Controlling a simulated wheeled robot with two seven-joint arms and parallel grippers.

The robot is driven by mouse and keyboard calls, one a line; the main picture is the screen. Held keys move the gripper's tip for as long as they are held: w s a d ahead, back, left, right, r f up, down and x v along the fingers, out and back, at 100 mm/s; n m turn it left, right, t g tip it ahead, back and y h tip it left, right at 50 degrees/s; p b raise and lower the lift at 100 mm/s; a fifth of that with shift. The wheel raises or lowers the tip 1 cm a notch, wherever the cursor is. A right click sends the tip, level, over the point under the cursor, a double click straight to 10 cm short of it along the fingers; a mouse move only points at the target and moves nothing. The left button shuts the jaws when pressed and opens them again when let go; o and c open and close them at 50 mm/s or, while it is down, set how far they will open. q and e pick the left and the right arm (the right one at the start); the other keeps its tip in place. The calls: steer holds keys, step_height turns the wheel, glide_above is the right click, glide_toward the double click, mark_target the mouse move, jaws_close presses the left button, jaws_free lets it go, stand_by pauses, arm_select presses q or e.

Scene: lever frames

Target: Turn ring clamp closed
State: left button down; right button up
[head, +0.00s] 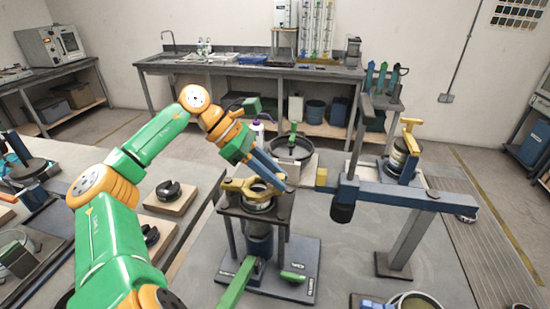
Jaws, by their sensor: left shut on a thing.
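The yellow ring clamp (235,186) sits around a pale round collar on top of a dark four-legged stand (232,212). My left gripper (279,180) reaches down from the upper left to the right side of the clamp. Its blue fingers are shut on the clamp there, and they hide the part they hold. Below, the stand's base plate (303,258) carries green levers and small labels too small to read. My right gripper is not in view.
A blue-grey beam on a post (405,238) stands close to the right of the clamp. A round pan (291,148) with a green handle is behind. Another yellow-topped fixture (403,150) stands behind right.

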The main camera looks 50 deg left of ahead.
mark_target(250, 189)
arm_select(q)
steer(key=shift+s+d+m+g+h+p, duration=0.45)
steer(key=shift+s+m+g+p, duration=0.25)
steer(key=shift+m, duration=0.2)
steer(key=shift+s+d+f+m, duration=0.15)
steer(key=shift+s+m, duration=0.1)
steer(key=shift+m, duration=0.05)
steer(key=c, duration=0.7)
jaws_free()
steer(key=p+v, duration=0.3)
steer(key=v, duration=0.3)
steer(key=shift+r, duration=0.45)
steer(key=shift+s+a, duration=0.2)
steer(key=shift+a, duration=0.2)
